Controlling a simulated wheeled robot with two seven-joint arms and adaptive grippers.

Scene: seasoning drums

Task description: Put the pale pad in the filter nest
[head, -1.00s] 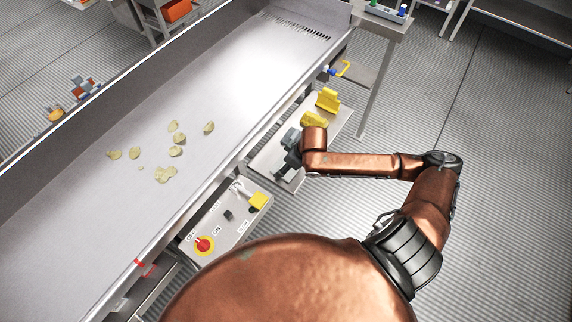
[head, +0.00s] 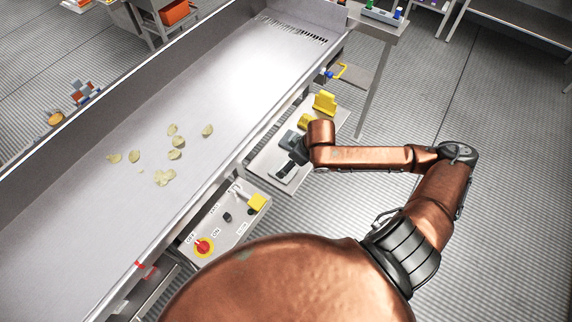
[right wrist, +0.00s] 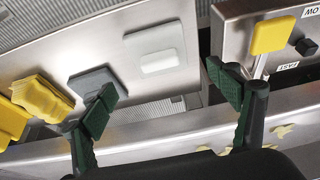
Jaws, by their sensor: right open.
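A pale, whitish square (right wrist: 152,38) with a smaller pale raised block (right wrist: 158,60) on its near side lies on the metal side shelf in the right wrist view. I cannot tell clearly whether the two pieces are separate. A dark grey square (right wrist: 88,80) lies to its left; I cannot tell for sure which piece is the filter nest. My right gripper (right wrist: 160,82) is open and empty, its green-padded fingers spread either side of the pale block. In the head view the right gripper (head: 288,158) is over the shelf and hides part of it. My left gripper is not in view.
Yellow holders (head: 324,103) stand at the shelf's far end. A control box (head: 228,220) with a red knob and yellow flap sits near the shelf. The steel conveyor trough (head: 110,200), with several chips on it, runs alongside. Open floor lies to the right.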

